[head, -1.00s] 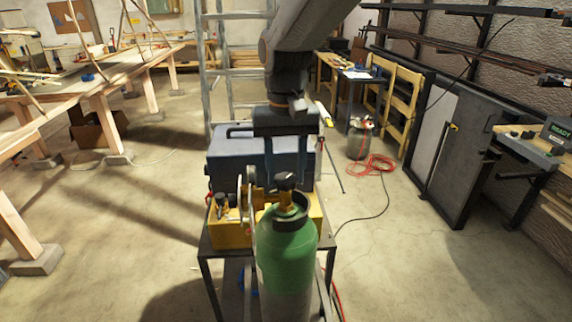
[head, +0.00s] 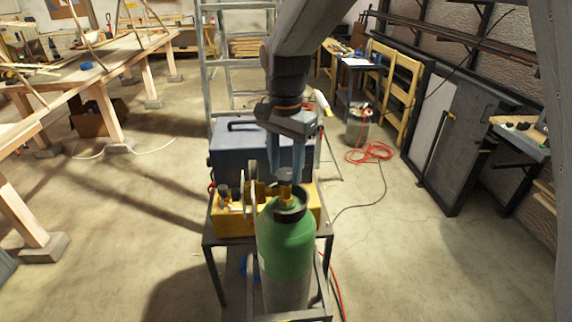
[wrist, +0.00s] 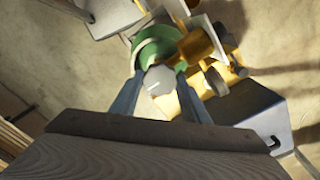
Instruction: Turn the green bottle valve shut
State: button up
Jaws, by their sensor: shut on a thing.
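The green bottle (head: 288,245) stands upright at the front of a dark metal cart (head: 318,313), with a grey lower body. Its valve knob (head: 286,174) sits on top of a brass-coloured neck. My gripper (head: 285,172) points down from above, with its two blue-grey fingers shut on the knob. In the wrist view, the round knob (wrist: 159,80) shows between the fingertips, with the green bottle shoulder (wrist: 150,40) behind it. The knob's sides are partly hidden by the fingers.
A yellow unit with gauges (head: 233,222) and a blue-grey box (head: 230,155) sit close behind the bottle. A ladder (head: 210,70) stands behind the cart. A long wooden bench (head: 90,65) is at left, dark panels (head: 455,150) at right.

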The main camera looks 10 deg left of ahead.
aim_at(286, 173)
jog(key=shift+w+r, duration=0.1)
dwell(0.3)
jog(key=o, duration=1.1)
jog(key=shift+c, duration=0.2)
notch_tip(286, 173, up, 8)
jog(key=b, duration=0.2)
jog(key=shift+b, duration=0.35)
